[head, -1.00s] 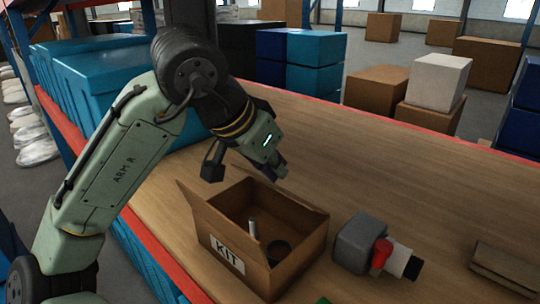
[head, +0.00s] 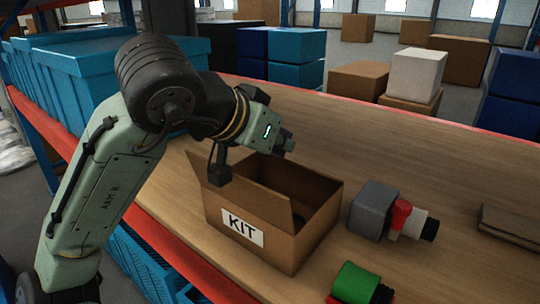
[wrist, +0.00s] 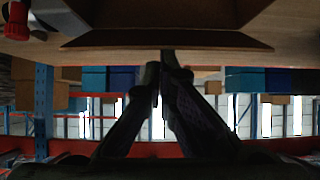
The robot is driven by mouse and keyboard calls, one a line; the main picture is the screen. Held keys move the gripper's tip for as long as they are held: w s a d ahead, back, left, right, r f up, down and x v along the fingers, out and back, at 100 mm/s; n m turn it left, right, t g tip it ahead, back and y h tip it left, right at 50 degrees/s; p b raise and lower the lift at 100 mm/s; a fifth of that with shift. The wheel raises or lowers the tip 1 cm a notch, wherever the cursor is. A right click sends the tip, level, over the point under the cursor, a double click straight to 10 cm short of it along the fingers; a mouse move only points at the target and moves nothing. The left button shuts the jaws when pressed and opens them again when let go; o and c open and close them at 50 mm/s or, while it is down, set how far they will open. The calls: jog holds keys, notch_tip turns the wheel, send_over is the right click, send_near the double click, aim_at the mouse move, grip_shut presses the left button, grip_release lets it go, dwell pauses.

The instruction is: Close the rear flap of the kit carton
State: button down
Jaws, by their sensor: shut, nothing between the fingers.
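The open kit carton (head: 320,222), brown with a white KIT label (head: 243,228), stands on the table in the head view. A flap (head: 238,189) stands up along its near left side and hides part of the inside. My gripper (head: 287,143) is shut and empty, above the carton's far side in the head view. My arm covers part of that side, so I cannot tell the rear flap's angle there. In the wrist view, my closed fingers (wrist: 163,72) point at a brown carton panel (wrist: 165,40); whether they touch it is unclear.
A grey block with a red and white fitting (head: 375,208) sits right of the carton. A green-ended part (head: 352,283) lies nearer. Flat brown board (head: 512,224) lies at the right. Blue bins (head: 75,80) stand behind my arm. The table beyond the carton is clear.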

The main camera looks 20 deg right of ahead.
jog(key=shift+s+a+f+b, duration=0.15)
jog(key=shift+s+a+f, duration=0.1)
jog(key=shift+f, duration=0.3)
jog(key=shift+s+a+f+b, duration=0.15)
jog(key=shift+s+a+f, duration=0.1)
jog(key=shift+f, duration=0.3)
jog(key=shift+a, duration=0.15)
